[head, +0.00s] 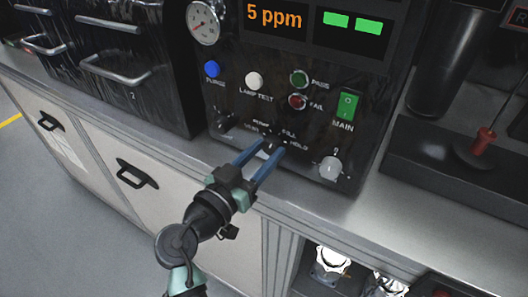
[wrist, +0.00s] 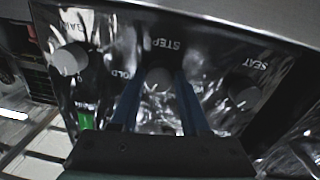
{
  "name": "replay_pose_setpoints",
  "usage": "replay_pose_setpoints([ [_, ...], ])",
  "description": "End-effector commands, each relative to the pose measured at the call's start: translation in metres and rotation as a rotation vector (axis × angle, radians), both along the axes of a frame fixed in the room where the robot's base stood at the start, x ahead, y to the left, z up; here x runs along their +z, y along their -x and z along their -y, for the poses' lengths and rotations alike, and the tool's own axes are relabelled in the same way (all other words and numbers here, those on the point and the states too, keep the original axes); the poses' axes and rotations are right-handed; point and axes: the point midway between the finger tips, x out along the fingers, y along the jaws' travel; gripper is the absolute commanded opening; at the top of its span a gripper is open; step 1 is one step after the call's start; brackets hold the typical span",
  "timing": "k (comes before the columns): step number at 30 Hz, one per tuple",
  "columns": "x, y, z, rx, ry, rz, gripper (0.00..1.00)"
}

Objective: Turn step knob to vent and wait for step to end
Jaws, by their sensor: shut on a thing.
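The step knob (head: 271,148) is a small dark knob low on the black front panel (head: 236,92), with FILL and HOLD lettering by it. In the wrist view, the knob (wrist: 158,77) sits below the STEP label and between my blue fingers. My gripper (head: 263,151) is shut on the step knob, one finger on each side; its fingertips also show in the wrist view (wrist: 157,80). The fingers hide part of the dial lettering, and I cannot tell where the knob points.
A dark SEAT knob (wrist: 243,94) is on one side of the step knob and a grey knob (head: 330,168) on the other. A green MAIN switch (head: 346,105) and several buttons are above. The counter edge runs below the panel. A red-handled tool (head: 483,143) stands at right.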

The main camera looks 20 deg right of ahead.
Motion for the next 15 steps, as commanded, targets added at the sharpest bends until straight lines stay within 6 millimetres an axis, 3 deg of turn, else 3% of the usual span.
replay_pose_setpoints([
  [15,-0.0014,0.0010,0.0005,-0.001,0.189,-0.240,0.00],
])
